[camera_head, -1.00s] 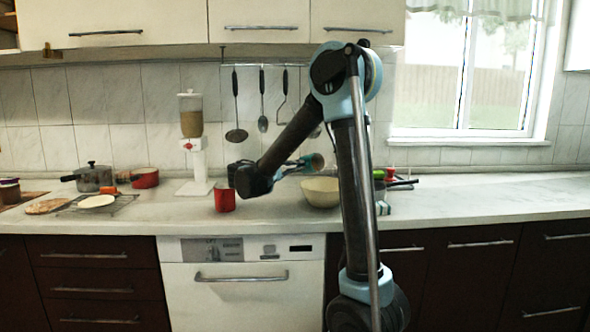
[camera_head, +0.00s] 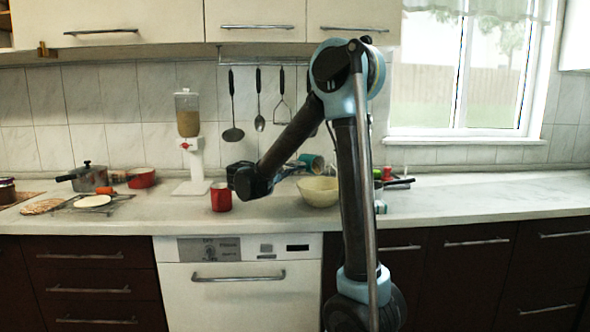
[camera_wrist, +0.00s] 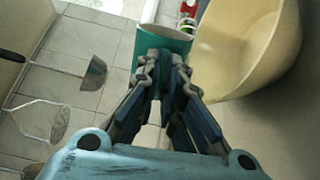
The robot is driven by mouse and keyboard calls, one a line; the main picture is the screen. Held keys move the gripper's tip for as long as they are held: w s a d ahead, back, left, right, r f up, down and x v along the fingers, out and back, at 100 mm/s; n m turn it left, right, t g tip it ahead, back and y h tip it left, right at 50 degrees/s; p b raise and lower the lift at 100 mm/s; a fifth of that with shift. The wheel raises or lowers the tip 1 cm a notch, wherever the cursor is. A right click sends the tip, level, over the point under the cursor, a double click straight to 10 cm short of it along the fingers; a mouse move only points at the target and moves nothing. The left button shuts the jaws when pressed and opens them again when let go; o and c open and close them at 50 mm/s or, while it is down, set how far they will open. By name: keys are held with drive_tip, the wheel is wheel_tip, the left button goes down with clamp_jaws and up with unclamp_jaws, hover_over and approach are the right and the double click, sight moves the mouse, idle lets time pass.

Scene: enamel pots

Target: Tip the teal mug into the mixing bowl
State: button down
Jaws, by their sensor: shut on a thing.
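The teal mug (camera_head: 314,163) is tilted on its side above the back of the cream mixing bowl (camera_head: 318,193) in the head view. In the wrist view my gripper (camera_wrist: 163,58) is shut on the teal mug (camera_wrist: 165,45), whose pale rim points away from me. The mixing bowl (camera_wrist: 235,50) is close on the right of that rolled view, apart from the fingers. The mug's contents and the bowl's bottom are not clear. In the head view my gripper (camera_head: 292,168) is small and partly hidden by my arm.
A red mug (camera_head: 221,197) stands left of the bowl, near my arm. A white dispenser (camera_head: 190,150) stands behind it. Pots (camera_head: 90,178) and a rack (camera_head: 100,205) are at the left. Utensils (camera_head: 258,110) hang on the wall. The right counter is mostly clear.

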sight(312, 160)
drive_tip(key=shift+s+d+r+m, duration=0.2)
drive_tip(key=shift+s+m, duration=0.1)
drive_tip(key=shift+m, duration=0.7)
drive_tip(key=shift+s+d+r+m, duration=0.2)
drive_tip(key=shift+s+m, duration=0.1)
drive_tip(key=shift+m, duration=0.7)
drive_tip(key=shift+s+d+r+m, duration=0.1)
drive_tip(key=shift+s+d+m, duration=0.2)
drive_tip(key=shift+m, duration=0.65)
drive_tip(key=shift+s+d+m, duration=0.15)
drive_tip(key=shift+s+m, duration=0.2)
drive_tip(key=shift+m, duration=0.6)
drive_tip(key=n, duration=0.2)
drive_tip(key=r+n, duration=0.1)
drive_tip(key=n, duration=0.2)
drive_tip(key=shift+r, duration=0.15)
